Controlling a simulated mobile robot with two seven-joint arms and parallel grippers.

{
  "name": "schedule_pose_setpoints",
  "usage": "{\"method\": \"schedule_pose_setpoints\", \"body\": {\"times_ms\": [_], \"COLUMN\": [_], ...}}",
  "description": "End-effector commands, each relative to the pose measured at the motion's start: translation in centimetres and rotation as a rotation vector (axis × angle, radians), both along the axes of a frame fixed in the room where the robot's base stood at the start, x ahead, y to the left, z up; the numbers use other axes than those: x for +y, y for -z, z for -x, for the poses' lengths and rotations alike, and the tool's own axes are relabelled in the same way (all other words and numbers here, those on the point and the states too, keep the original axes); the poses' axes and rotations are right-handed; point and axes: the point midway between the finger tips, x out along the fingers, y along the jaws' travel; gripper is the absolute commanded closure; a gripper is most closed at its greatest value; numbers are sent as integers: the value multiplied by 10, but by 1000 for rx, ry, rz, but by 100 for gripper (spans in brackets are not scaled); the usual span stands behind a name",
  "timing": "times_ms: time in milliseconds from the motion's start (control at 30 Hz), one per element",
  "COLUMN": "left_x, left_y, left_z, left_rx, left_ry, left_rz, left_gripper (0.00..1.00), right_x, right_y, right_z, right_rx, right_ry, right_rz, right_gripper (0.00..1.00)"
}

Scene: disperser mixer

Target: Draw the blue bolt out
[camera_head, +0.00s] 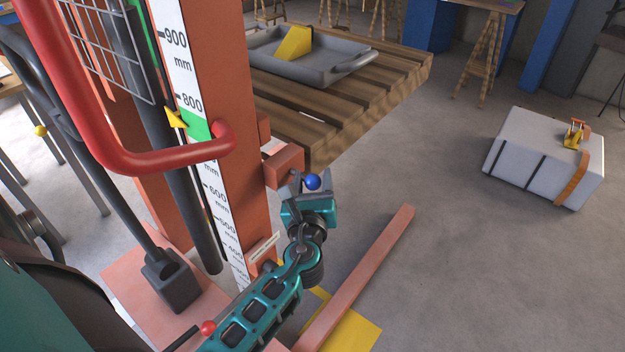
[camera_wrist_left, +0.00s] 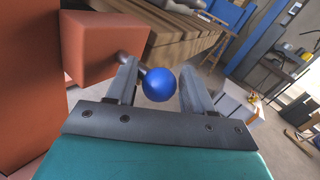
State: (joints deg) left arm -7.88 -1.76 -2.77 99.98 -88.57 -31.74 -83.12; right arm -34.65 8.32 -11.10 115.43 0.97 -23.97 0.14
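The blue bolt shows as a round blue knob (camera_head: 312,182) on a thin grey rod that runs into an orange block (camera_head: 284,166) on the side of the orange column. In the left wrist view the knob (camera_wrist_left: 160,84) appears between the two fingers of my left gripper (camera_wrist_left: 160,88), with the rod passing by the left finger. My left gripper (camera_head: 309,186) is at the knob, with its fingers apart. I see no clear contact between fingers and knob. The inner end of the rod is hidden in the block. My right gripper is not in view.
The orange column (camera_head: 212,60) with a millimetre scale stands just left of my left gripper. A slatted wooden table (camera_head: 385,72) with a grey tray (camera_head: 345,72) is behind it. An orange floor beam (camera_head: 365,270) lies to the right. Open floor extends right, toward a white case (camera_head: 530,145).

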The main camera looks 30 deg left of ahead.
Motion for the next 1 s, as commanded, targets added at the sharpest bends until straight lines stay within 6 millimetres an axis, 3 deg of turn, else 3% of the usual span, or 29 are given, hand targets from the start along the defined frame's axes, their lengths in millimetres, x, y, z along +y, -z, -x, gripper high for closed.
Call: {"method": "schedule_pose_setpoints", "body": {"times_ms": [67,533,1000], "left_x": [0,0,-7], "left_y": [0,0,0], "left_z": [0,0,0], "left_rx": [0,0,0], "left_ry": [0,0,0], "left_rz": [0,0,1], "left_gripper": [56,100,100], "right_x": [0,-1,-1], "right_y": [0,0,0], "right_z": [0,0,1], "right_rx": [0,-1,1], "right_ry": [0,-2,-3], "right_rz": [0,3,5], "right_gripper": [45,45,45]}}
